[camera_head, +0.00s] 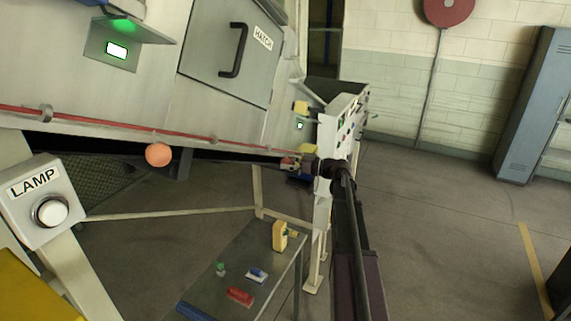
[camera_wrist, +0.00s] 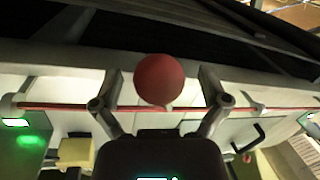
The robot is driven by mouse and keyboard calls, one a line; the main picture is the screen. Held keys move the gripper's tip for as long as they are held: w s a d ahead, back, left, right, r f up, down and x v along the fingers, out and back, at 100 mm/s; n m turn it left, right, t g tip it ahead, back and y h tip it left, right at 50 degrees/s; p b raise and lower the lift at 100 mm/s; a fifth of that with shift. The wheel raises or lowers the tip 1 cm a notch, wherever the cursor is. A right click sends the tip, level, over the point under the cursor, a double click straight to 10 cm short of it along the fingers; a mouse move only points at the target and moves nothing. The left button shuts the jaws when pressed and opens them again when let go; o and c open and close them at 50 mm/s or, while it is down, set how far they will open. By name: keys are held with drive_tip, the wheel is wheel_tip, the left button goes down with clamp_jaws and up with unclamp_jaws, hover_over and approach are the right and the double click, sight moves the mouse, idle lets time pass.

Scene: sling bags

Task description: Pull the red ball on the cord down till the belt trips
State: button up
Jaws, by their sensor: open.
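In the wrist view the red ball (camera_wrist: 159,79) sits between the two spread fingers of my gripper (camera_wrist: 160,92), with a gap on each side. The red cord (camera_wrist: 60,106) runs across behind it, along the machine's edge. In the head view the cord (camera_head: 110,127) slopes down to the right along the lower edge of the machine. My gripper (camera_head: 300,164) is at its right end, where the red ball is small and mostly hidden. The dark belt underside (camera_wrist: 130,25) fills the top of the wrist view.
A low table (camera_head: 215,285) with small coloured parts stands below. A lamp box (camera_head: 45,200) is at left; a locker (camera_head: 535,105) stands right, past open floor.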

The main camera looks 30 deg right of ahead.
clamp_jaws()
wheel_tip(320, 180, down, 4)
drive_tip(key=b, duration=0.4)
idle(0.6)
unclamp_jaws()
drive_tip(key=shift+a, duration=0.1)
idle(0.3)
drive_tip(key=v, duration=1.2)
